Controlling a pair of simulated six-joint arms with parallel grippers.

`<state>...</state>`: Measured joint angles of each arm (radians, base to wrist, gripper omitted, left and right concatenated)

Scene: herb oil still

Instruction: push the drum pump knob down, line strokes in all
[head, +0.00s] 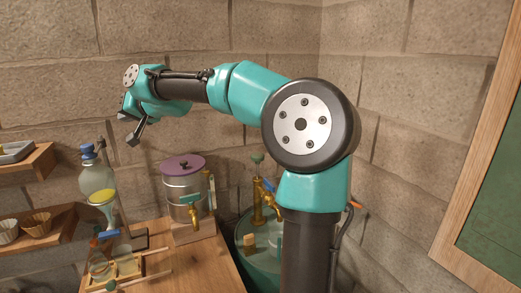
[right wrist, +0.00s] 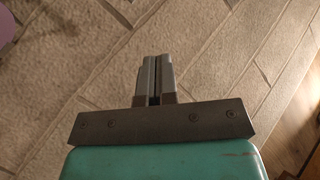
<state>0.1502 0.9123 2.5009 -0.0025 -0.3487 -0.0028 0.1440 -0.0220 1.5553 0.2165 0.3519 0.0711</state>
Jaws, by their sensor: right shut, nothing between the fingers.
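A teal drum (head: 242,232) stands low at the right of the wooden table, partly hidden behind my right arm. I cannot tell how far down the knob is. My right gripper (head: 133,138) is up and to the left of the drum, above the table's left part and well away from the knob. In the right wrist view its fingers (right wrist: 155,62) are together and empty, against the block wall. My left gripper is not in view.
A metal pot with a purple lid (head: 183,165) and a brass tap stands on the table (head: 200,258). Glassware with a blue stopper (head: 97,180) stands at its left. Wall shelves (head: 38,222) are at far left, a green framed board (head: 493,190) at right.

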